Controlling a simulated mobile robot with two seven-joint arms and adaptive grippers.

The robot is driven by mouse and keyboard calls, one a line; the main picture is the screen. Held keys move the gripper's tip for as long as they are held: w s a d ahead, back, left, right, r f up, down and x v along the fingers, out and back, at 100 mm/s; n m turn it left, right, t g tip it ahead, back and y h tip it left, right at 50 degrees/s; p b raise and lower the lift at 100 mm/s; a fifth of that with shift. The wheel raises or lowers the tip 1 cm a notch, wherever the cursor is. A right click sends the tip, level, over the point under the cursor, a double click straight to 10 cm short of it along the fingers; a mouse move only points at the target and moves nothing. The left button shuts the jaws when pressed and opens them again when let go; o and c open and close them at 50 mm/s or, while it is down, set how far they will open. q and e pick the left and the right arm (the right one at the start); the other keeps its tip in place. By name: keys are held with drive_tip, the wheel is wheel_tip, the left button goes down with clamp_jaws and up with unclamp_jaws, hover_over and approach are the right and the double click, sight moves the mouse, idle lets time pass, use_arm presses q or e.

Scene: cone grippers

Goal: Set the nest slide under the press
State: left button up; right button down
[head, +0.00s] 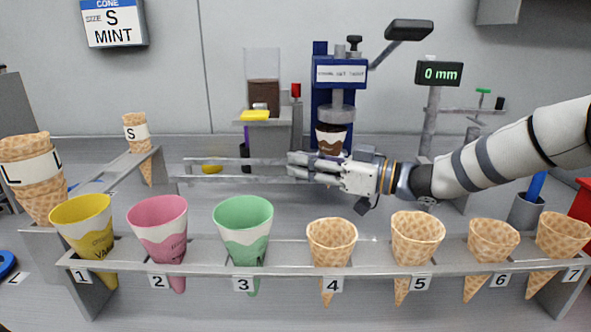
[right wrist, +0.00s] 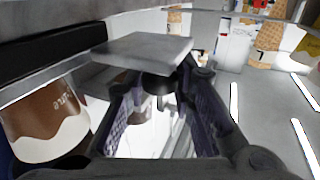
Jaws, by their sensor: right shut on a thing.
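The blue press (head: 341,72) stands at the back middle, with a grey ram above a brown-and-white cone sleeve (head: 331,138). The sleeve also shows at the left of the right wrist view (right wrist: 45,115). My right gripper (head: 300,166) reaches in from the right, in front of the press base. In the right wrist view its fingers are closed around a dark knob (right wrist: 158,84) under a grey plate (right wrist: 150,48), which looks like part of the nest slide. The hand hides much of the slide in the head view. My left gripper is out of view.
A front rack (head: 200,270) holds several cones, coloured ones left and plain waffle ones right. A display (head: 439,73) reads 0 mm. Two grey rails (head: 235,160) run left of my gripper. A hopper (head: 262,85) stands left of the press.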

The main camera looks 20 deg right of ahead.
drive_tip(key=shift+s+d+r, duration=0.1)
drive_tip(key=shift+s+d, duration=0.15)
drive_tip(key=shift+d, duration=0.4)
drive_tip(key=shift+w+f, duration=0.1)
drive_tip(key=shift+f, duration=0.1)
drive_tip(key=c, duration=1.4)
unclamp_jaws()
drive_tip(key=shift+d, duration=0.1)
drive_tip(key=shift+o, duration=0.2)
drive_tip(key=v, duration=1.2)
drive_tip(key=shift+d+r, duration=0.1)
